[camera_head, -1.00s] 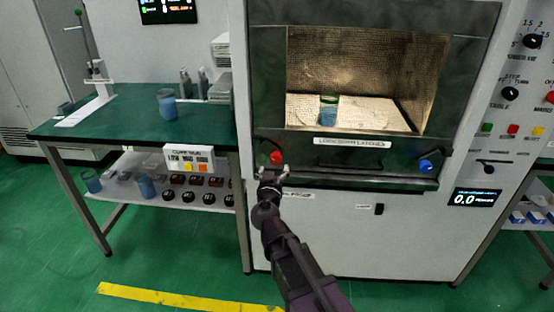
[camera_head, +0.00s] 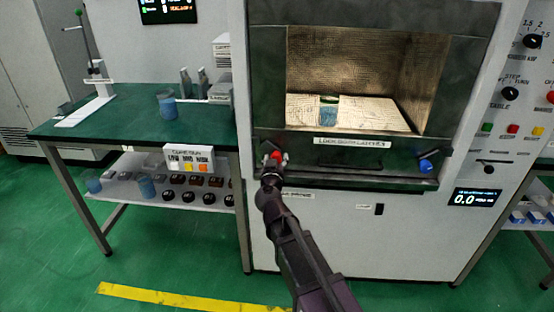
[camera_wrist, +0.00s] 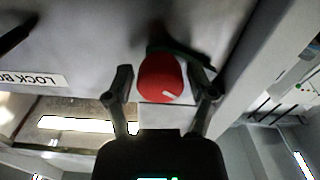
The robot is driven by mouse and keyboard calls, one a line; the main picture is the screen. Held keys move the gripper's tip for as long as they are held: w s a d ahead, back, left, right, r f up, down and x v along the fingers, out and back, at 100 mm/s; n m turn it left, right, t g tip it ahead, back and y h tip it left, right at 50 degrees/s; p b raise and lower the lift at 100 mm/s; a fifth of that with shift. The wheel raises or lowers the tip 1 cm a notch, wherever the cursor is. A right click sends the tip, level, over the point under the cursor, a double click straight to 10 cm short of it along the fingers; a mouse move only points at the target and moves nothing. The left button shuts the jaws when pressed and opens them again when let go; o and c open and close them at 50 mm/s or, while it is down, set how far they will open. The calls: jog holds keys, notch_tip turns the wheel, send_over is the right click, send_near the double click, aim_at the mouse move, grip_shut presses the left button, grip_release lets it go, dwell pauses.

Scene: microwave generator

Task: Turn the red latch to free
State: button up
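The red latch (camera_head: 276,156) is a round red knob at the left end of the dark panel below the microwave's window. In the wrist view the red latch (camera_wrist: 161,78) shows a short white mark near its edge. My gripper (camera_head: 273,160) is at the red latch. In the wrist view my gripper (camera_wrist: 164,82) is open, with one finger on each side of the knob. Small gaps seem to show between fingers and knob; contact is hard to tell. A blue latch (camera_head: 426,166) is at the right end of the panel.
A dark handle (camera_head: 355,165) runs between the latches, below the lock label (camera_head: 352,142). A blue container (camera_head: 329,113) stands inside the lit chamber. A green-topped bench (camera_head: 130,120) stands at left; the control panel (camera_head: 510,100) is at right.

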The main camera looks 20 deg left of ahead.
jog(key=c, duration=0.6)
jog(key=shift+d, duration=0.1)
